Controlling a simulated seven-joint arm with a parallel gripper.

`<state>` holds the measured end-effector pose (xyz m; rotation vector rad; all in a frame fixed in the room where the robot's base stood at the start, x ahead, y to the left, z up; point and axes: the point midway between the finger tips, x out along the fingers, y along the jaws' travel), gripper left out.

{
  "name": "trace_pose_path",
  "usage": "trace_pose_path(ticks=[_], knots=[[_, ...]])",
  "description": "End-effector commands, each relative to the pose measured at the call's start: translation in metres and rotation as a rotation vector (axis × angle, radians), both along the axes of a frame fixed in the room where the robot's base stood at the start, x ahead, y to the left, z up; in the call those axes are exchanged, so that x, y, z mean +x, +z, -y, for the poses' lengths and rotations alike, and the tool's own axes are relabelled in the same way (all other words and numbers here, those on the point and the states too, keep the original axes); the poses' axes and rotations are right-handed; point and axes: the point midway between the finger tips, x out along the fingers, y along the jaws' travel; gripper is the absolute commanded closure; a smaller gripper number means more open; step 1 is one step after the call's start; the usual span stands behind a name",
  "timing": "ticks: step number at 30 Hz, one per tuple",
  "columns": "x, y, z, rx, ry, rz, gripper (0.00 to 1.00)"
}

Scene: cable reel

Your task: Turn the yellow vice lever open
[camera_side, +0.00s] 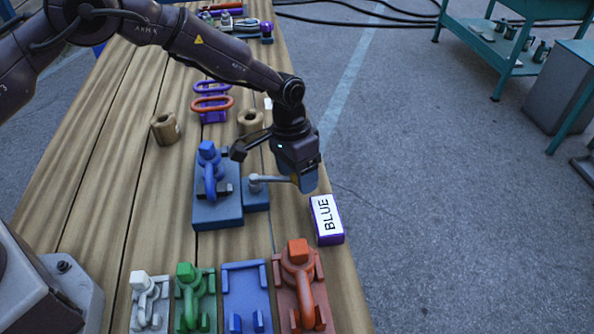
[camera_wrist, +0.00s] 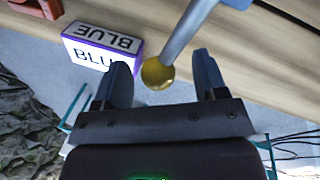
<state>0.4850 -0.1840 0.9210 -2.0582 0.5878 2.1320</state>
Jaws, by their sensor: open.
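The vice lever (camera_side: 272,179) is a grey rod pointing right from a grey pivot on the blue vice (camera_side: 256,197). Its yellow ball end (camera_wrist: 158,74) shows in the wrist view, with the grey rod (camera_wrist: 187,30) running up from it. My gripper (camera_side: 307,182) is at the lever's outer end, pointing down. In the wrist view my gripper (camera_wrist: 162,80) is open, with one finger on each side of the yellow ball and gaps between. In the side view the ball is mostly hidden by the fingers. A blue hooked piece (camera_side: 210,172) stands upright in the vice.
A purple-edged box labelled BLUE (camera_side: 327,219) sits close to my gripper at the table edge. White (camera_side: 149,303), green (camera_side: 195,298) and orange (camera_side: 300,280) hooked pieces and an empty blue holder (camera_side: 246,290) line the front. Wooden spools (camera_side: 165,128) stand behind.

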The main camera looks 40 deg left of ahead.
Motion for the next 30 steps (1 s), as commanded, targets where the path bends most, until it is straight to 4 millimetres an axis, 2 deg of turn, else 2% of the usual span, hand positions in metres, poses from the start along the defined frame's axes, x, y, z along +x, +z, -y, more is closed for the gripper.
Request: trace_pose_path(ticks=[4, 12, 23, 30], knots=[[0.0, 0.0, 0.0, 0.0, 0.0, 0.0, 0.37], [0.0, 0.001, 0.0, 0.0, 0.0, -0.001, 0.99], [0.002, 0.001, -0.002, -0.001, 0.046, -0.007, 1.0], [0.01, 0.001, -0.01, -0.001, 0.187, -0.009, 1.0]])
